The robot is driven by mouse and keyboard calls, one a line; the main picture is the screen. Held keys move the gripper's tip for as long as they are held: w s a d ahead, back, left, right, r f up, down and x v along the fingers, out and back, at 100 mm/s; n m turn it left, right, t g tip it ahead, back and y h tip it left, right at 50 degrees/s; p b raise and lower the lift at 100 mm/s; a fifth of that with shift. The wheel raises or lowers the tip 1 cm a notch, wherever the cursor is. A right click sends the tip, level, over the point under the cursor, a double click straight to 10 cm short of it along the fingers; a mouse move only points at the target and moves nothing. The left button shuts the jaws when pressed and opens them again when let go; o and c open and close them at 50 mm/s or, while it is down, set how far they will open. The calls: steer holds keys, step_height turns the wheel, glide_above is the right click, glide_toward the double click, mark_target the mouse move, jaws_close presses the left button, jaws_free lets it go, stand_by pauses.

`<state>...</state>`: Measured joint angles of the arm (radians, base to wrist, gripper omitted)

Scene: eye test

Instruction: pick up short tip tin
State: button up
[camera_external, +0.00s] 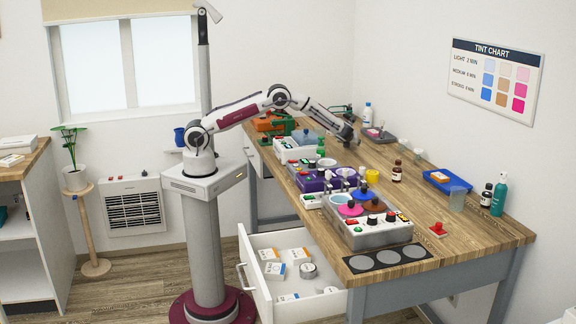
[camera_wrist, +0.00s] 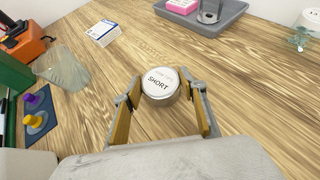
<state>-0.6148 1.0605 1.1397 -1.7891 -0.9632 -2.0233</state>
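The short tip tin (camera_wrist: 160,86) is a small round tin with a pale lid marked "SHORT". In the wrist view it stands upright on the wooden table, at the fingertips of my gripper (camera_wrist: 161,92). The two fingers are spread, one on each side of the tin. I see no firm grip on it; whether a finger touches its side is hard to tell. In the external view my gripper (camera_external: 346,134) is low over the far part of the bench, and the tin cannot be made out there.
Wood right of the tin is clear. An open drawer (camera_external: 291,309) juts out below the bench.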

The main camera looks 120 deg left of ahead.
steer(key=shift+r, duration=0.1)
step_height(320, 180, up, 18)
stand_by(1.0)
